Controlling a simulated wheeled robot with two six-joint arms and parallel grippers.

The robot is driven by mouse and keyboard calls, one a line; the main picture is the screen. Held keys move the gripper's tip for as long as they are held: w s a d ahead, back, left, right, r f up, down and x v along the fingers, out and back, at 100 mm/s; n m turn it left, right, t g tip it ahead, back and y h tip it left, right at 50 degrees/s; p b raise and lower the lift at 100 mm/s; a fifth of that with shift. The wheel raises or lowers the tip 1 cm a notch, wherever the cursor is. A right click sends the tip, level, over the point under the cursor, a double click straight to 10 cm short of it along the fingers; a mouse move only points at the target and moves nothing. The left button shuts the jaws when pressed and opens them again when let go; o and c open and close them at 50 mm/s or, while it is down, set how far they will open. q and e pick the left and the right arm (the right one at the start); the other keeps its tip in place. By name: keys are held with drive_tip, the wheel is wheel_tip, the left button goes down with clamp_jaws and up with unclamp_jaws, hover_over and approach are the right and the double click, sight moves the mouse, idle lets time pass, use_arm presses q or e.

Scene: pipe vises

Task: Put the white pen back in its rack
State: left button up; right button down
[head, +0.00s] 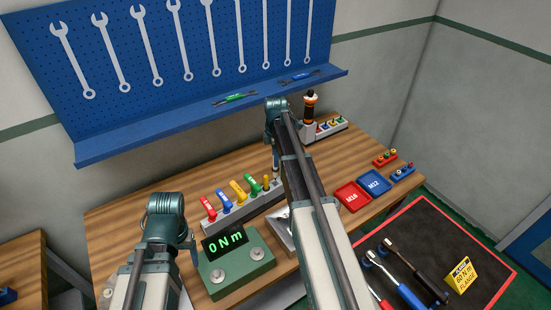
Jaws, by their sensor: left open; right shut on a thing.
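The pen rack (246,208) is a grey bar on the wooden bench, holding red, blue, yellow and green pens in a row. My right gripper (275,168) points down over the right end of this rack, shut on a slim pale piece, which I take to be the white pen (277,178). The pen is small and partly hidden, so I cannot tell whether its lower end is in a hole of the rack. My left gripper (190,248) is low at the left, beside the torque display, open and empty; its fingers are mostly hidden by my arm.
A green torque display (236,262) reading 0 N m stands in front of the rack. Red (352,197) and blue (374,184) trays lie to the right. A grey stand with a black-and-orange tool (310,106) is behind. A blue shelf (200,118) overhangs the bench.

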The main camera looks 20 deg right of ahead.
sight(276, 176)
drive_tip(key=shift+f, duration=0.2)
drive_tip(key=shift+f+b, duration=0.45)
drive_tip(key=shift+b, duration=0.15)
drive_tip(key=shift+f+b, duration=3.35)
drive_tip(key=shift+b, duration=0.05)
idle(2.6)
drive_tip(key=c, duration=0.7)
unclamp_jaws()
